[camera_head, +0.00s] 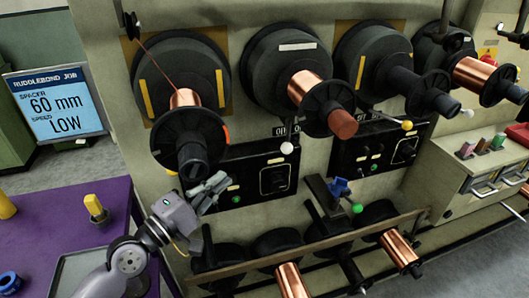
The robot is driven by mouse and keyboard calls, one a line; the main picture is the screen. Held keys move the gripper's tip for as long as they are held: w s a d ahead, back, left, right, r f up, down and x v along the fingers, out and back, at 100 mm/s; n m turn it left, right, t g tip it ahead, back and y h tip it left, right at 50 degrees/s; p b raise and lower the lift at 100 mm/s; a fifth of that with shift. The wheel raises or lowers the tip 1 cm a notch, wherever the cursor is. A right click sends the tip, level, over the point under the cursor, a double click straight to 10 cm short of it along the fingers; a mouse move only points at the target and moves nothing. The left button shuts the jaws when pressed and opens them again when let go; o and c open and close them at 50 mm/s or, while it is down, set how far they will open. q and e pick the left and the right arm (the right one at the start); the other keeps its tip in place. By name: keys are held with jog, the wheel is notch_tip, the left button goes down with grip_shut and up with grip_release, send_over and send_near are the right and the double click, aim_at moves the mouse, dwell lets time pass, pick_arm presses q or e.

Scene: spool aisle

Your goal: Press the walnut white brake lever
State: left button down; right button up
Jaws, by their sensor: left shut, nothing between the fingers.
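A lever with a white ball knob (286,148) hangs below the second spindle. A second white ball knob (467,113) is at the right, below the last copper spool. I cannot tell which of them is the walnut one. My left gripper (221,184) is shut and empty, in front of the black control panel under the first spindle. It is to the left of the nearer white knob and lower, apart from it. My right gripper is not in view.
A lever with a yellow knob (407,125) and one with a green knob (357,208) are nearby. A rack of spools (300,250) runs low in front. A purple table (60,225) stands at the left, and a screen (58,103) reads "60 mm" and "LOW".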

pick_arm(q)
jog(key=p, duration=0.5)
send_near(287, 136)
jog(key=shift+w, duration=1)
jog(key=shift+d+r, duration=0.2)
jog(key=shift+d, duration=0.3)
